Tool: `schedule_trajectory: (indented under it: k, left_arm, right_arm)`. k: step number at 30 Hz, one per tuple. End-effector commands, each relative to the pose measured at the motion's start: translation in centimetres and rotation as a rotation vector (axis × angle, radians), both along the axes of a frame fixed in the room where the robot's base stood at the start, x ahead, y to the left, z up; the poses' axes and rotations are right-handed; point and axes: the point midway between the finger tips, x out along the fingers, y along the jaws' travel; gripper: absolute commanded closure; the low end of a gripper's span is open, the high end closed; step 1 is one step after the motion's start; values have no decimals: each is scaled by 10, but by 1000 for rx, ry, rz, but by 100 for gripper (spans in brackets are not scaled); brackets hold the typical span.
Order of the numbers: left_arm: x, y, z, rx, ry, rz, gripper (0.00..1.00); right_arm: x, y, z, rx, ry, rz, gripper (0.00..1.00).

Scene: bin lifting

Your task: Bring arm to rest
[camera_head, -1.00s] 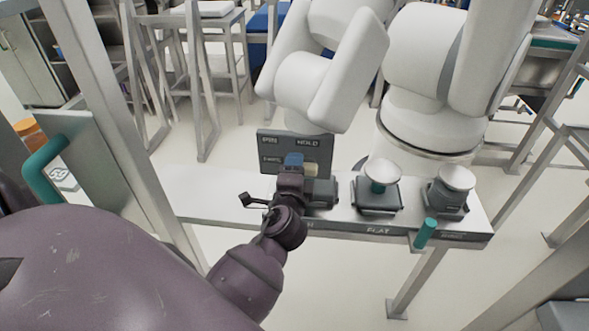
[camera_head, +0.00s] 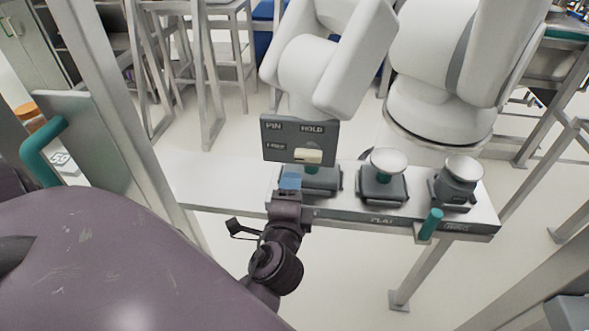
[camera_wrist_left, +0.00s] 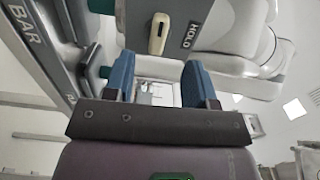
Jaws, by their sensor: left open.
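My left arm is dark purple and reaches in from the lower left in the head view. Its gripper (camera_head: 290,182) has blue fingertips and sits at the front edge of the bench, just below the grey panel in the picture. In the left wrist view the two blue fingers (camera_wrist_left: 158,78) are apart with nothing between them, so the gripper is open and empty. The grey panel (camera_head: 285,148) reads PIN and HOLD and has a cream switch (camera_head: 308,156); the switch also shows in the wrist view (camera_wrist_left: 158,34). My right gripper is not in view.
A narrow white bench (camera_head: 215,185) carries several dark-based devices, among them a middle one with a white round top (camera_head: 388,161). A teal handle (camera_head: 430,224) sticks out at the bench front. A white robot arm (camera_head: 440,122) stands behind. A metal post (camera_head: 110,90) rises at left.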

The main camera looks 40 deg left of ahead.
Motion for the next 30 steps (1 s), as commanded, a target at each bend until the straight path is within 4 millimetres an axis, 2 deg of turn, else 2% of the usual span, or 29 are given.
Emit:
schedule_trajectory:
  k: [23, 26, 30]
  left_arm:
    - [-3, -2, 1, -29, -20, -3, 49]
    - [0, -8, -5, -157, -64, -35, 49]
    - [7, -21, -29, -430, -113, -102, 49]
  right_arm:
    - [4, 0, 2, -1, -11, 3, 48]
    - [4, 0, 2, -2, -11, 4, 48]
    - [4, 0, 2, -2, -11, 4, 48]
